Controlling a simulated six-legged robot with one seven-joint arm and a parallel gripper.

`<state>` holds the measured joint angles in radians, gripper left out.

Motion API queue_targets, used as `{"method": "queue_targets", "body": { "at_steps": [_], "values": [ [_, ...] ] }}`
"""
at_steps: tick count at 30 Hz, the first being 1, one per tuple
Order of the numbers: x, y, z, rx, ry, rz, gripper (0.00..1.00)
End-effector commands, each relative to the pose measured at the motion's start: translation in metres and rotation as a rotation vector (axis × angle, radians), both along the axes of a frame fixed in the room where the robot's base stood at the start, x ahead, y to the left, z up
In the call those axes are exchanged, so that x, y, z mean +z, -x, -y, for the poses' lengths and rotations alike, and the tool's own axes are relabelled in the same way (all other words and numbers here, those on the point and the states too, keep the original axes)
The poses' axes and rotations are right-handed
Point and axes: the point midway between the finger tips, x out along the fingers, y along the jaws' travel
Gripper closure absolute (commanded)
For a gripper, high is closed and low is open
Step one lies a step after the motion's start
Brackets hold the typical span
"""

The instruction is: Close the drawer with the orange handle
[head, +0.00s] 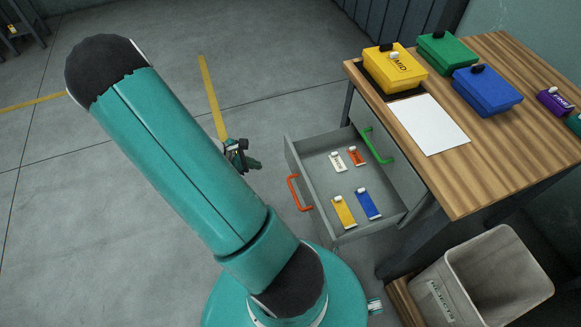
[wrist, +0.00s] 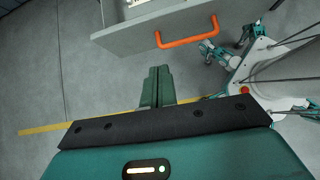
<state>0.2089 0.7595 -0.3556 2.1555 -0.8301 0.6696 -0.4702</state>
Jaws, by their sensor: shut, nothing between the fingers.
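The drawer (head: 290,160) is grey and stands pulled out from under the wooden table, its orange handle (head: 297,193) on the front panel. Several small tagged pieces in white, orange, yellow and blue lie inside it. My gripper (head: 254,163) is to the left of the drawer front in the head view, apart from it and partly hidden by my arm. In the wrist view my gripper (wrist: 157,72) is shut and empty, its tips pointing at the drawer front (wrist: 135,36), with a gap between. The orange handle (wrist: 188,40) is just beyond, slightly right of the tips.
A green handle (head: 377,146) is on a front set back under the table (head: 510,165). Yellow, green and blue boxes and a white sheet (head: 428,124) are on the table. A grey reject bin (head: 430,285) stands at lower right. The floor left of the drawer is clear.

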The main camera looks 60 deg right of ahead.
Motion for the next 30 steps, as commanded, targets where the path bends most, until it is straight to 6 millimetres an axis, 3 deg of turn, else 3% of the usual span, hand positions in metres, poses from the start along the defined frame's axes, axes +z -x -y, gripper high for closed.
{"method": "queue_targets", "body": {
  "at_steps": [11,23,30],
  "values": [
    [-0.032,0.024,0.021,0.032,-0.006,-0.057,1.0],
    [-0.088,0.064,0.06,0.031,-0.007,-0.057,1.0],
    [-0.084,0.085,0.083,0.03,-0.005,-0.053,1.0]
  ]
}}
